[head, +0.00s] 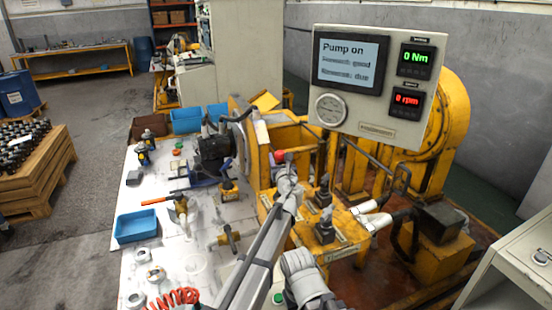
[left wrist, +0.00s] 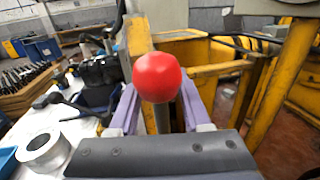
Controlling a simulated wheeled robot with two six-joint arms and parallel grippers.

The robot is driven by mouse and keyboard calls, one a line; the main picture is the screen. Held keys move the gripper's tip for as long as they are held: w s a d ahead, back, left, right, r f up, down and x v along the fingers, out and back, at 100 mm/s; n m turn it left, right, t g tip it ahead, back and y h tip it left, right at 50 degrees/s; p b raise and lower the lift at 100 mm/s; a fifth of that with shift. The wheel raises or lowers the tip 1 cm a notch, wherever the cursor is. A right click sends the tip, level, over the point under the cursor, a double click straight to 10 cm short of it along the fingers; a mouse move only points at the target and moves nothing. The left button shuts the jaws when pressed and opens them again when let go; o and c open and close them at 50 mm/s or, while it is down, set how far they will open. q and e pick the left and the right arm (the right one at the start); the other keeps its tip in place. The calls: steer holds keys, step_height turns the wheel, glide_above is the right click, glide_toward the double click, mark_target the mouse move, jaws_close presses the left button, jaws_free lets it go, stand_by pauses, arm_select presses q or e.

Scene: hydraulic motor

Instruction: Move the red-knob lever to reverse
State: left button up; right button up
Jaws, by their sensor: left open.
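The red knob (head: 279,156) tops a lever at the yellow machine, just beyond my left gripper (head: 284,171). In the left wrist view the red knob (left wrist: 157,77) is large and near the centre, on a grey shaft (left wrist: 161,120). My left gripper (left wrist: 158,112) is open, with one purple finger on each side of the shaft below the knob. I cannot tell whether either finger touches it. The lower end of the lever is hidden behind the gripper.
A panel (head: 385,125) reads "Pump on", 0 Nm and 0 rpm. Two dark levers stand on yellow valve blocks (head: 320,235) right of my arm. A white bench (head: 190,265) with tools, parts and a blue tray (head: 137,227) lies left.

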arm_select(q)
steer(key=shift+s, duration=0.1)
steer(key=shift+c, duration=0.3)
jaws_close()
stand_by(0.9)
